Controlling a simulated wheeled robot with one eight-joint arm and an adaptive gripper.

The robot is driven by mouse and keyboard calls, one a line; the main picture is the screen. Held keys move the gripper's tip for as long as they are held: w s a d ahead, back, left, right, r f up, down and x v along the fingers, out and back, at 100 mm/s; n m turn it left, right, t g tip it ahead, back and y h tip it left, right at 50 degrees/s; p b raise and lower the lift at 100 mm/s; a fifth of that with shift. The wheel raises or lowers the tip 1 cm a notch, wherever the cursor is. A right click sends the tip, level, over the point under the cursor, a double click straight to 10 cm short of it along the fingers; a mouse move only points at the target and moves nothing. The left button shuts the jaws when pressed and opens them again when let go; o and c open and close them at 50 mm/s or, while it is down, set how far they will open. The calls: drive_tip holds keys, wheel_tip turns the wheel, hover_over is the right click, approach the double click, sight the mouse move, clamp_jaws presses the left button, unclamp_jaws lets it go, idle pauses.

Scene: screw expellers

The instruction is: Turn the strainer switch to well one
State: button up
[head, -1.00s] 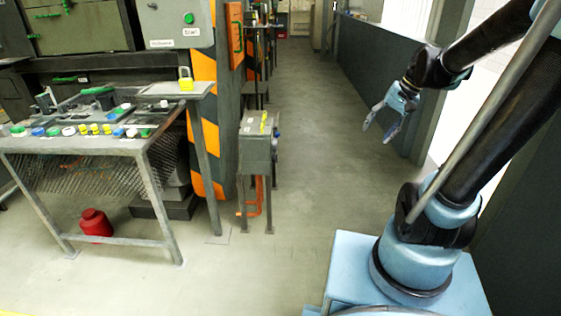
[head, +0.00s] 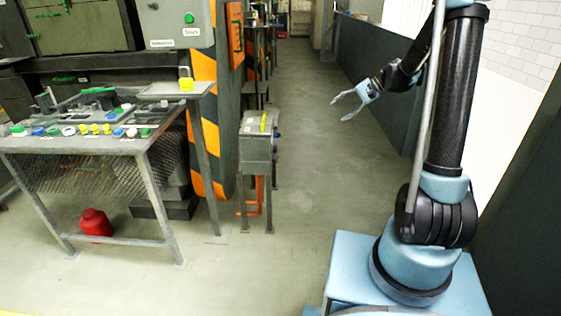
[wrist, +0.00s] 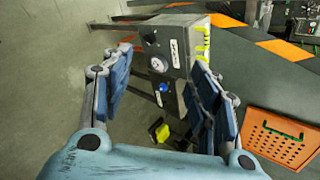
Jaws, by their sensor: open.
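A grey control box (head: 257,146) stands on legs in the middle of the head view, with a yellow bar (head: 263,122) on top and a blue knob (head: 277,134) on its right side. In the wrist view the box (wrist: 180,36) shows a black knob (wrist: 150,39), a round white dial (wrist: 158,64), a small label and the yellow bar (wrist: 203,45). I cannot tell which part is the strainer switch. My gripper (head: 340,109) is open and empty, in the air to the right of the box. In the wrist view its fingers (wrist: 160,62) are spread, with the box beyond them.
A long control bench (head: 75,145) with several coloured buttons stands at the left, with a red canister (head: 95,222) beneath. An orange-and-black striped post (head: 204,140) rises between bench and box. An orange perforated panel (wrist: 280,140) shows in the wrist view. The aisle floor (head: 310,180) is clear.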

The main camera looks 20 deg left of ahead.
drive_tip(key=w+a+f+g+y, duration=0.1)
drive_tip(key=w+a+f+y, duration=0.1)
drive_tip(key=w+a+f, duration=0.4)
drive_tip(key=g+y, duration=0.4)
drive_tip(key=y, duration=0.1)
approach(275, 158)
drive_tip(key=a+f, duration=0.1)
drive_tip(key=a, duration=0.6)
drive_tip(key=shift+s+a+f, duration=0.2)
drive_tip(key=shift+s+a, duration=0.05)
drive_tip(key=shift+s, duration=0.25)
drive_tip(key=c, duration=1.1)
